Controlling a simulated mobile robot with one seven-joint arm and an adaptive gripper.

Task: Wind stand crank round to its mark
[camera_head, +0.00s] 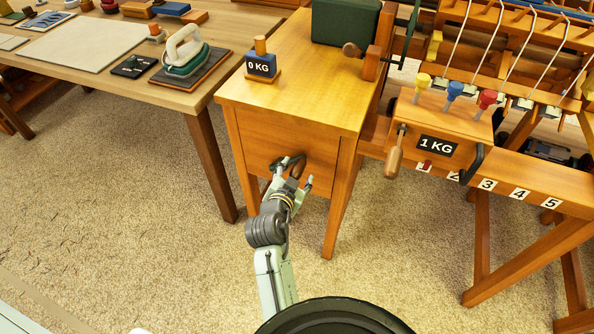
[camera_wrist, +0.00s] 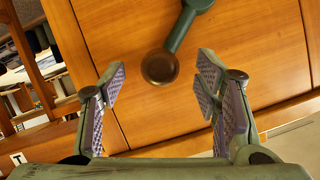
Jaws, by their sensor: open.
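The stand crank shows in the wrist view as a dark green arm (camera_wrist: 181,28) with a round brown knob (camera_wrist: 160,67) at its end, in front of the stand's wooden panel (camera_wrist: 120,40). In the head view the small wooden stand (camera_head: 290,100) is in the middle, and its crank is partly hidden by my gripper. My gripper (camera_head: 294,172) is open in front of the panel. In the wrist view its fingertips (camera_wrist: 162,84) lie left and right of the knob, with visible gaps on both sides. I cannot make out the crank's mark.
A "0 KG" block (camera_head: 262,65) and a dark green box (camera_head: 345,22) sit on the stand. A table with an iron (camera_head: 184,52) is at left. The loom (camera_head: 520,180), with another wooden crank handle (camera_head: 395,158), is at right. Carpet (camera_head: 140,240) in front is clear.

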